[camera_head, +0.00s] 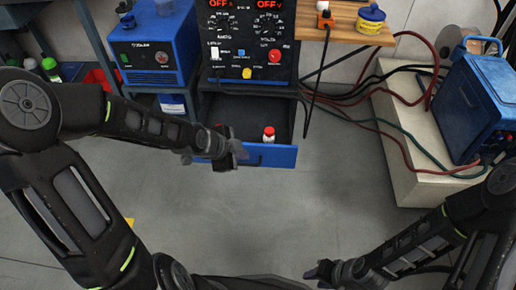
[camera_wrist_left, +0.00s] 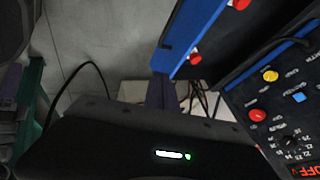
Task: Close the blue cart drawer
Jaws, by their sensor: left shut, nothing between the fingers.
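The blue cart drawer (camera_head: 274,157) is pulled out below the black control panel, so its dark inside shows. A white bottle with a red cap (camera_head: 268,134) stands in it, and another red-topped item (camera_head: 222,129) is partly hidden by my left gripper. My left gripper (camera_head: 237,154) is shut and empty at the left part of the drawer front. In the left wrist view its fingers (camera_wrist_left: 162,92) are by the end of the blue drawer front (camera_wrist_left: 188,38); I cannot tell whether they touch it. My right gripper (camera_head: 320,271) is low at the bottom, away from the drawer; its jaws are unclear.
The black control panel (camera_head: 250,45) stands above the drawer. A blue machine (camera_head: 150,50) is at its left. A wooden shelf (camera_head: 345,28) is at the right. Red and green cables run over a pale block (camera_head: 420,190) with a blue machine (camera_head: 475,105). The floor before the drawer is clear.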

